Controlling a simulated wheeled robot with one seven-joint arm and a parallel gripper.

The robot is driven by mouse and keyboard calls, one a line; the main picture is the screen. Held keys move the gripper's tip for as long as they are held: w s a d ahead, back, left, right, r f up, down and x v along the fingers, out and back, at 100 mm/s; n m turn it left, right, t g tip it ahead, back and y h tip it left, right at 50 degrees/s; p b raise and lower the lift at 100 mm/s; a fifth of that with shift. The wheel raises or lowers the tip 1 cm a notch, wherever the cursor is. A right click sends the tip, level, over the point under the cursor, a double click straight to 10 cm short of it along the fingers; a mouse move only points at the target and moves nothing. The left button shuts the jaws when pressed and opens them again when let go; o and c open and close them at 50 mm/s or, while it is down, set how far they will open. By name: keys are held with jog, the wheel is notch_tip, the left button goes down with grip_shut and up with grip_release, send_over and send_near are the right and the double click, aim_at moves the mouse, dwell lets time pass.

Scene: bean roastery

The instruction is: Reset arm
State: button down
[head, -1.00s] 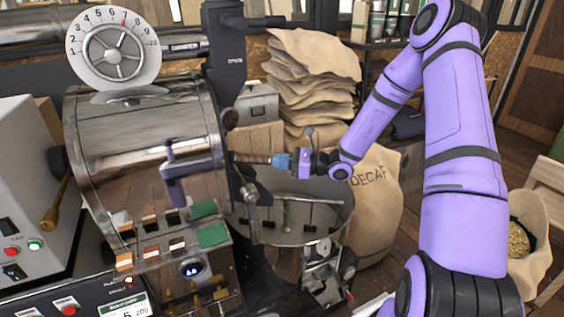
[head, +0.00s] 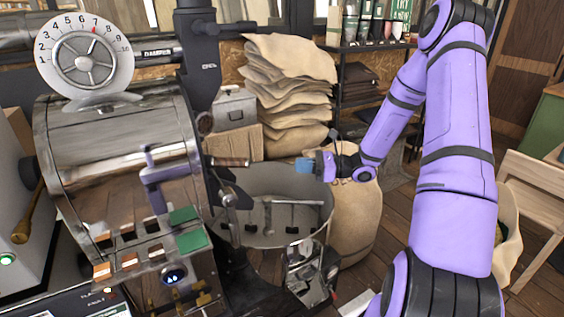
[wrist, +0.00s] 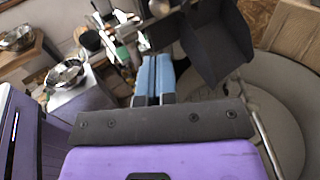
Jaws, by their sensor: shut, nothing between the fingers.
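My purple arm reaches in from the right in the head view. My gripper (head: 305,165), with light blue fingers, hangs above the right part of the round cooling tray (head: 323,207) of the roaster. The fingers are shut together and hold nothing. In the wrist view, the blue fingers of my gripper (wrist: 155,75) also lie side by side. A wooden handle (head: 230,162) on the roaster front sticks out to the left of the fingertips, apart from them.
The metal roaster drum (head: 120,140) with a white dial (head: 85,62) fills the left. Folded sacks (head: 290,90) are stacked behind the tray. A full sack (head: 357,215) stands right of the tray. A wooden chair (head: 540,190) is at far right, with open floor before it.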

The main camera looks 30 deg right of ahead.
jog(key=shift+s+d, duration=0.1)
jog(key=s+a+r+n+g+h, duration=0.6)
jog(key=s+a+r+n+g, duration=0.4)
jog(key=s+a+r+n, duration=0.3)
jog(key=s+d+r+n+t+h, duration=0.1)
jog(key=s+r+n+t+h, duration=0.4)
jog(key=s+r+n+h, duration=0.4)
jog(key=shift+s+d+r+n, duration=0.35)
jog(key=shift+s+r+n, duration=1.15)
jog(key=shift+s, duration=1.65)
jog(key=shift+r, duration=0.15)
